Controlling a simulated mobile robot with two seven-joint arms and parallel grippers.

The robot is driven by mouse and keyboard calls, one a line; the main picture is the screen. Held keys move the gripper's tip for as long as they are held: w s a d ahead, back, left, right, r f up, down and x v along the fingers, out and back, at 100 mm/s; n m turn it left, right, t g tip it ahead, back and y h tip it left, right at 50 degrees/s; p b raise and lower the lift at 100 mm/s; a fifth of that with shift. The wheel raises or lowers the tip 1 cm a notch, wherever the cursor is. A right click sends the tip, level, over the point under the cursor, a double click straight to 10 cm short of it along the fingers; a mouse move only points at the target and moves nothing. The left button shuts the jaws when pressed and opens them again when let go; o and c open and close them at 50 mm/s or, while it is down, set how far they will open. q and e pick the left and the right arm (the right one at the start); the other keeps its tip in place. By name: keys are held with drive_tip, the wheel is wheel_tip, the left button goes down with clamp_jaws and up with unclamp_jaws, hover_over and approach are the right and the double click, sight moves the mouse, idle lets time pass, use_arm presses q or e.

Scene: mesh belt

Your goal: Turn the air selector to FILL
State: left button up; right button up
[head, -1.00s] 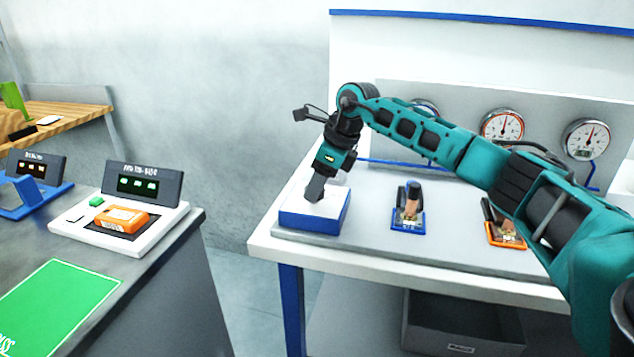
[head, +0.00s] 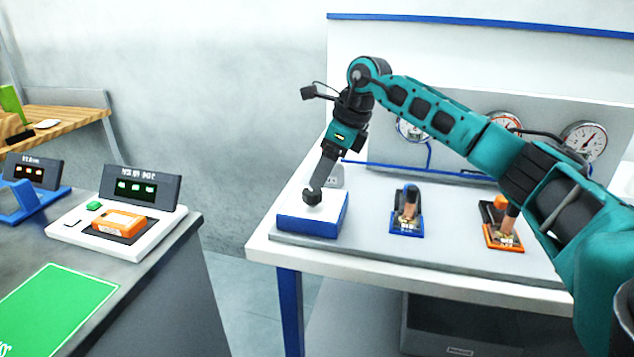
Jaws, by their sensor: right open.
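A blue-and-white box (head: 312,217) with a black knob (head: 312,197) on top stands at the left front of the bench; it looks like the air selector. A small grey plate stands behind it, partly hidden by my gripper, and I cannot read its marks or the knob's setting. My right gripper (head: 319,184) points down just above and behind the knob. It is open, with nothing seen between its fingers; whether a fingertip touches the knob I cannot tell. My left gripper is out of view.
To the right on the bench (head: 400,262) stand a blue-based lever valve (head: 407,222) and an orange-based one (head: 503,240). Gauges (head: 583,139) line the back panel, partly behind my right arm. A dark counter at left holds a scale (head: 88,245) with an orange pack (head: 118,220).

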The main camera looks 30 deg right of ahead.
drive_tip(key=v, duration=0.7)
drive_tip(key=shift+r, duration=0.3)
drive_tip(key=shift+s+f, duration=0.1)
